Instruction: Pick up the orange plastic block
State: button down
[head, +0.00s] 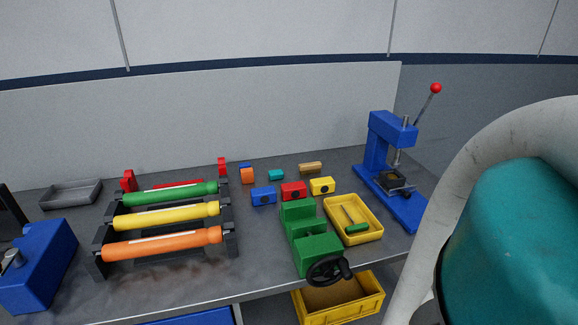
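The orange block (247,177) is small and stands upright on the grey workbench (270,277), toward the back, just right of the roller rack. A bit of a blue piece (245,165) shows right behind its top; I cannot tell whether they touch. My gripper is not in view. Only part of my arm, teal and pale grey, fills the right side, well apart from the orange block.
Near the block are a teal piece (276,175), a tan block (310,168) and blue (263,196), red (293,191) and yellow (322,186) blocks. The rack (231,233), green vise (314,252), yellow tray (376,233) and blue press (376,150) stand around.

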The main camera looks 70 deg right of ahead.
aim_at(247, 175)
jog(key=z, duration=1.25)
